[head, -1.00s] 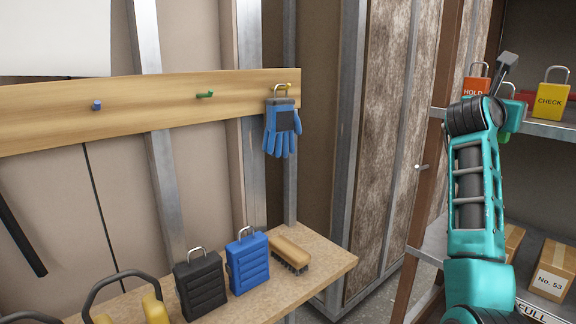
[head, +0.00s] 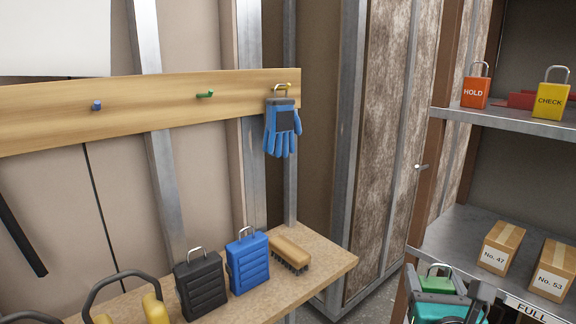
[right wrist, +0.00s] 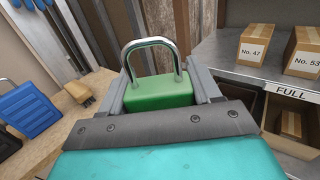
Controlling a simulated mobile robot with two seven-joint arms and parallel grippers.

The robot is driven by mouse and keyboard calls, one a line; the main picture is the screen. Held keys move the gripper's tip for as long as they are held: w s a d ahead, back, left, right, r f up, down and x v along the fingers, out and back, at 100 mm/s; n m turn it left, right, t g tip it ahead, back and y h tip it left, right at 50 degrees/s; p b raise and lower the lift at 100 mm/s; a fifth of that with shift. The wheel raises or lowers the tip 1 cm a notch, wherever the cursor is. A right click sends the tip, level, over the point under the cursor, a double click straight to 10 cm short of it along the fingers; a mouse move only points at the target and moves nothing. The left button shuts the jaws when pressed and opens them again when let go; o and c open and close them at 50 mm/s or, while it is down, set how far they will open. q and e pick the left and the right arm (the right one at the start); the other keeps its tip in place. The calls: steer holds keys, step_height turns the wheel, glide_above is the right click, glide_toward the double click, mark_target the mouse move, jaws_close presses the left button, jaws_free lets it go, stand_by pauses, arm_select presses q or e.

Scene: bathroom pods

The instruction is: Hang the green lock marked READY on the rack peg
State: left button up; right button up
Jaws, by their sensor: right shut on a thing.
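The green lock (head: 436,285) with a silver shackle is at the bottom of the head view. My right gripper (head: 441,281) is shut on it. In the right wrist view the green lock (right wrist: 160,92) sits upright between the fingers, shackle pointing up; no READY marking shows from here. The wooden rack (head: 150,108) on the wall has a blue peg (head: 97,105), a bare green peg (head: 205,95) and a yellow peg (head: 283,86). The yellow peg holds a blue glove (head: 282,130). My right gripper is low and to the right of the rack. My left gripper is not in view.
A bench (head: 325,262) under the rack holds a black case (head: 201,290), a blue case (head: 248,263) and a brush (head: 290,253). The right shelf (head: 545,126) holds an orange HOLD lock (head: 475,93) and a yellow CHECK lock (head: 552,100). Boxes stand lower.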

steer(key=s+a+f+n+y, duration=0.2)
steer(key=s+a+f+y, duration=0.1)
steer(key=s+a, duration=0.2)
steer(key=shift+s+a+f, duration=0.15)
steer(key=shift+s+f, duration=0.15)
steer(key=shift+s, duration=0.75)
